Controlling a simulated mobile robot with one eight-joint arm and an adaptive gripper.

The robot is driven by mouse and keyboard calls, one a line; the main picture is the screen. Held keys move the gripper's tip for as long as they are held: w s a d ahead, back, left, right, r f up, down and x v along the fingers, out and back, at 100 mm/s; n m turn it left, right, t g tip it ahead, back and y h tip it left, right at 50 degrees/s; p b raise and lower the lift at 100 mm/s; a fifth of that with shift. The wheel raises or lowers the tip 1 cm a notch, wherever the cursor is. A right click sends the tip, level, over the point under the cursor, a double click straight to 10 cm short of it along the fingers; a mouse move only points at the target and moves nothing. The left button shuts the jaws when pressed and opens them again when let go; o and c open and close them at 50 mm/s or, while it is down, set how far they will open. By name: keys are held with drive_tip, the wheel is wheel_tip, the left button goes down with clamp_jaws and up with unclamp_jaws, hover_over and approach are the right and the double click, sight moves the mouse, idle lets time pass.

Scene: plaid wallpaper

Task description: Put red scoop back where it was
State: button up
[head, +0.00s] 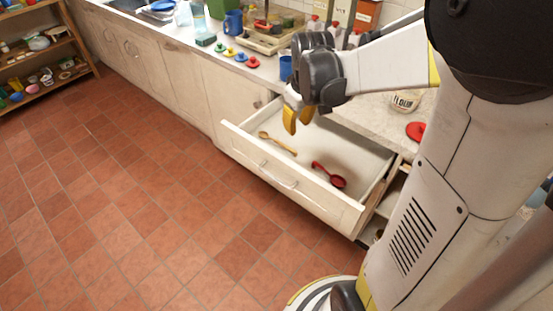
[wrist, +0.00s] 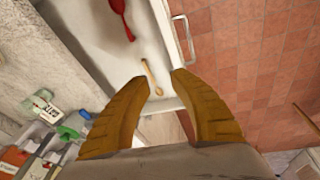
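The red scoop (head: 329,176) lies in the open drawer (head: 262,177), toward its right part in the head view. It also shows at the top of the wrist view (wrist: 121,14), cut by the frame edge. A wooden spoon (head: 278,143) lies in the same drawer, to the left of the scoop; it shows in the wrist view (wrist: 150,76) too. My gripper (head: 297,119) is above the back left part of the drawer, apart from both utensils.
The counter (head: 262,72) above the drawer holds several small coloured-knob items (head: 240,57), a blue cup (head: 286,68), a flour jar (head: 407,101) and a red lid (head: 415,131). A shelf (head: 60,72) stands far left. The tiled floor (head: 130,200) before the drawer is clear.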

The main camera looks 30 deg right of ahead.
drive_tip(key=s+a+r+m+t, duration=0.1)
drive_tip(key=s+a+r+t, duration=0.1)
drive_tip(key=s+a, duration=0.5)
drive_tip(key=s+a+r+m+t, duration=0.1)
drive_tip(key=s+a+r+t, duration=0.1)
drive_tip(key=s+a+r, duration=0.2)
drive_tip(key=s+a, duration=0.3)
drive_tip(key=shift+a+r+m+t+y, duration=0.3)
drive_tip(key=shift+a+y, duration=0.1)
